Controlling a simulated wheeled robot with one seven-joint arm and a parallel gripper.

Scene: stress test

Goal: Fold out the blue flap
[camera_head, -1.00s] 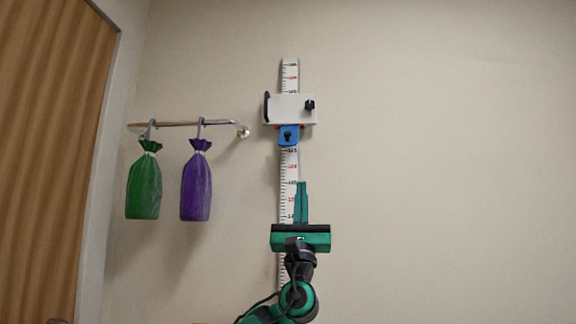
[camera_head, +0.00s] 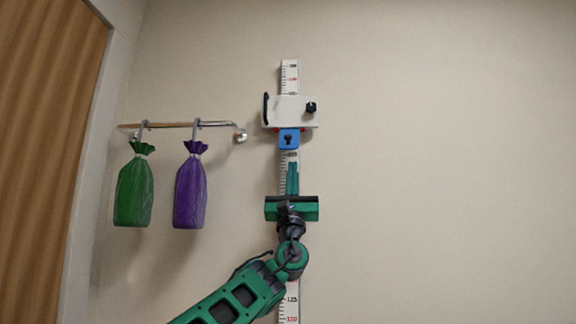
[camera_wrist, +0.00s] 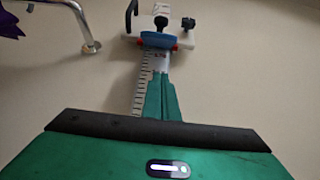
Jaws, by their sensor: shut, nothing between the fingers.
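The blue flap (camera_head: 289,139) sits under a white sliding box on a vertical white ruler (camera_head: 289,77) on the wall. It has a black knob on its front and red bits at its upper corners. In the wrist view the blue flap (camera_wrist: 158,40) shows near the top, beyond my fingertips. My gripper (camera_head: 292,166) is green, points up, and is shut and empty. Its fingertips are just below the flap in the picture, over the ruler; I cannot tell the gap in depth. The wrist view shows the shut fingers (camera_wrist: 160,80) too.
The white box (camera_head: 290,111) has a black handle on its left and a black knob on its right. A wall rail (camera_head: 185,125) at left carries a green bag (camera_head: 134,190) and a purple bag (camera_head: 190,190). A wooden door (camera_head: 40,150) stands far left. The wall at right is bare.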

